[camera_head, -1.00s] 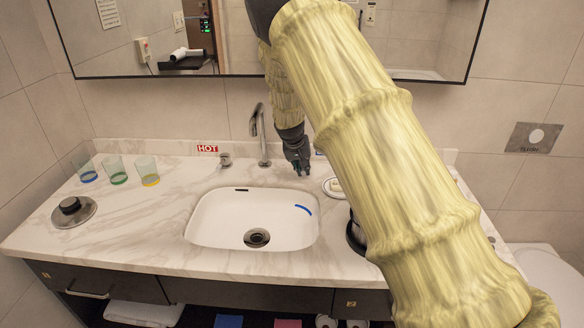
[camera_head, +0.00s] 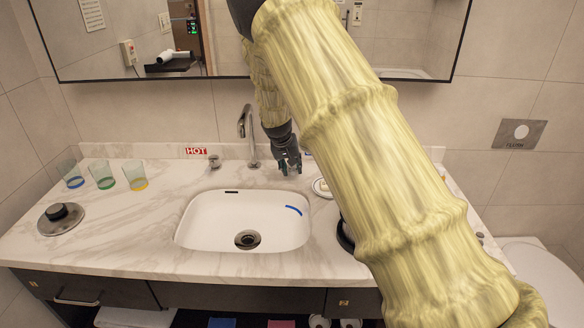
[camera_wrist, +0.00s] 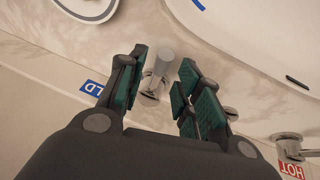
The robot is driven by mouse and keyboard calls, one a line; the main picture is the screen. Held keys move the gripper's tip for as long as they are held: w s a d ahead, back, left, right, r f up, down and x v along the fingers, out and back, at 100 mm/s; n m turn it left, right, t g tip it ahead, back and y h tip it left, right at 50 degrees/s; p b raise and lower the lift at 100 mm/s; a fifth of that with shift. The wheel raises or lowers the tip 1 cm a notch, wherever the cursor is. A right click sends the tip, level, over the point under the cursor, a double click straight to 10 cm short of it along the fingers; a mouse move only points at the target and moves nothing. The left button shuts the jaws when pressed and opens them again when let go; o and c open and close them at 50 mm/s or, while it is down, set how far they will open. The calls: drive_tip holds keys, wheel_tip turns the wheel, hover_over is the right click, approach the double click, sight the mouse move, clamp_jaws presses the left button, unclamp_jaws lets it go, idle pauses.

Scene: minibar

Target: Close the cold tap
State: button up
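The cold tap's small metal handle (camera_wrist: 158,77) stands on the counter beside the blue COLD label (camera_wrist: 93,88) in the wrist view. My gripper (camera_wrist: 160,85) is open, with one dark green-padded finger on each side of the handle. Gaps show between the handle and the fingers, and I cannot tell whether either touches it. In the head view my gripper (camera_head: 289,170) points down right of the spout (camera_head: 249,135) and mostly hides the cold handle. No water stream is visible at the spout.
The hot tap handle (camera_head: 214,162) stands left of the spout near the red HOT label (camera_head: 196,151). The white sink (camera_head: 205,232) lies in front. A soap dish (camera_head: 320,188) is close right of my gripper. Three glasses (camera_head: 103,174) stand far left.

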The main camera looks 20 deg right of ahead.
drive_tip(key=v, duration=1.1)
